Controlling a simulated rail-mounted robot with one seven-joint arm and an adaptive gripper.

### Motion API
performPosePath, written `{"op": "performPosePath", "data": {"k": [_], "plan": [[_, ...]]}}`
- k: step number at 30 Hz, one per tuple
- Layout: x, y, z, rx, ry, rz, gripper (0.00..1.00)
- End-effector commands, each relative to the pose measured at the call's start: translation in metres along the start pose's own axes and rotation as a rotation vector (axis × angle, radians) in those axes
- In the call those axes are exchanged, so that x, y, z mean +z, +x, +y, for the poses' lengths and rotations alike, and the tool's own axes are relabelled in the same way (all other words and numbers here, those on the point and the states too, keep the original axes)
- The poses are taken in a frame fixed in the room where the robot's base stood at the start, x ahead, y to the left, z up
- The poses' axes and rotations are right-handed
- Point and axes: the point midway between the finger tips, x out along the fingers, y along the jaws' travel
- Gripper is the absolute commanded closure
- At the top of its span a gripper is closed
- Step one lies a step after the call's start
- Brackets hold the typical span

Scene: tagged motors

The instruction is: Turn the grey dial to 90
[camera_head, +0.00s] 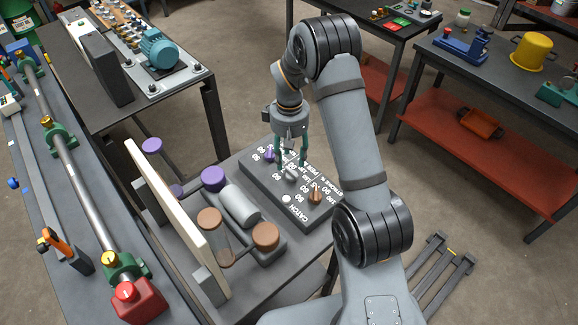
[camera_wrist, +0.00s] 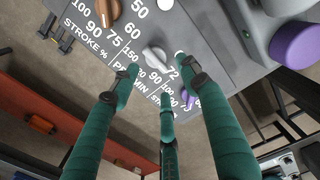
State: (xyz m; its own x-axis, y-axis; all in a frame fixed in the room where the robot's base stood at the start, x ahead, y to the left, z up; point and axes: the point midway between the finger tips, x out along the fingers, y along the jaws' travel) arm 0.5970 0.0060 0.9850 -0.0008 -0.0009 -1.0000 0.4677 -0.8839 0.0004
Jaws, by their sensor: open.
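The grey dial (camera_wrist: 155,58) sits on the dark control panel (camera_wrist: 215,45) between a brown dial (camera_wrist: 105,12) and a purple dial (camera_wrist: 188,99). White numbers, including 72 and 90, stand around it above the words PER MIN. Its bar lies slantwise; I cannot tell which number it points at. My gripper (camera_wrist: 157,75) is open, its green fingers spread around the grey dial in the wrist view, with no clear contact. In the head view my gripper (camera_head: 290,164) is over the panel (camera_head: 255,178), and its fingers partly hide the grey dial (camera_head: 292,174).
On the panel are a brown dial (camera_head: 316,197) and a white button (camera_head: 287,198). Left of it stand a grey cylinder (camera_head: 239,205) and purple and brown round parts. A cream upright board (camera_head: 175,215) stands further left. Open floor lies to the right.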

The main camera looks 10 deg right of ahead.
Motion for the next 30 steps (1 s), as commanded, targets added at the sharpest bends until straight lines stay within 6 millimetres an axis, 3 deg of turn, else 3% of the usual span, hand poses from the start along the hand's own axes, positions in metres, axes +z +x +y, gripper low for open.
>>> {"op": "performPosePath", "data": {"k": [6, 12, 21, 30], "plan": [[0.001, 0.036, 0.0, -0.001, 0.0, -0.004, 0.54], [0.0, 0.053, 0.0, 0.0, 0.002, 0.0, 0.54], [0.0, 0.056, 0.0, 0.0, 0.002, 0.001, 0.54], [0.0, 0.055, 0.0, 0.001, 0.001, 0.002, 0.72]]}}
